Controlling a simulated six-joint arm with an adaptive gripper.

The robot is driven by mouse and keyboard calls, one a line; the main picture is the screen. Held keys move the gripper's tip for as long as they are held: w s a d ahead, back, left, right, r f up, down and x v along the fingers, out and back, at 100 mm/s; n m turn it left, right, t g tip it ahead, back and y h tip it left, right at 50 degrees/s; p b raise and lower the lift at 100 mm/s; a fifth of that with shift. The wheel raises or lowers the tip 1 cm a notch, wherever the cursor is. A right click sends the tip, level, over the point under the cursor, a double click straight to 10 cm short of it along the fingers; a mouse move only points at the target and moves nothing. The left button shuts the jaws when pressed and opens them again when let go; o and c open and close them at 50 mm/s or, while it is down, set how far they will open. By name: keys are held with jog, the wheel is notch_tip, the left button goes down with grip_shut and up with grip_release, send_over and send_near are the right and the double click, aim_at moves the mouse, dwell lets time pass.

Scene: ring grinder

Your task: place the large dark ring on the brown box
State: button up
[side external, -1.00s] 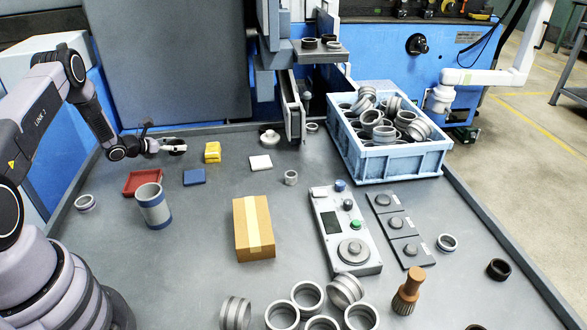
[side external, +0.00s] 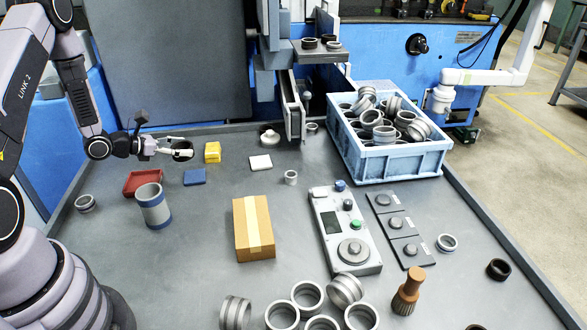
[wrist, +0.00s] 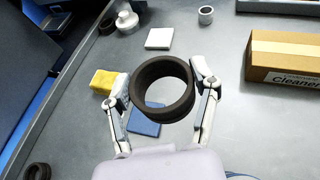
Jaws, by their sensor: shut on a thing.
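The large dark ring (wrist: 139,90) is between the two fingers of my gripper (wrist: 160,93) in the wrist view, with a finger against each side. In the side external view my gripper (side external: 183,148) holds the dark ring (side external: 182,156) above the back left of the table, near the yellow sponge. The brown box (side external: 247,229) lies on the table, to the right of and nearer the camera than my gripper. It also shows at the right of the wrist view (wrist: 262,68), with part of it cut off by the frame.
A yellow sponge (side external: 212,152), blue block (side external: 195,177), red tray (side external: 133,187) and grey-blue cylinder (side external: 153,206) stand near my gripper. A white block (side external: 261,162) and small grey ring (side external: 291,177) lie behind the box. A control panel (side external: 332,232) stands right of it.

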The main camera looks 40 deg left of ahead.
jog(key=w+d+m+g+h, duration=0.1)
jog(key=d+m+g+h, duration=0.15)
jog(key=d, duration=0.75)
jog(key=m+g+h, duration=0.2)
jog(key=m+h, duration=0.2)
send_over(252, 220)
jog(key=a, duration=0.1)
jog(key=f, duration=0.4)
jog(key=d+f, duration=0.1)
jog(key=f, duration=0.2)
jog(key=shift+f+y, duration=0.25)
jog(key=shift+f, duration=0.15)
jog(key=shift+f, duration=0.1)
jog(key=o, duration=1.2)
jog(key=shift+o, duration=0.2)
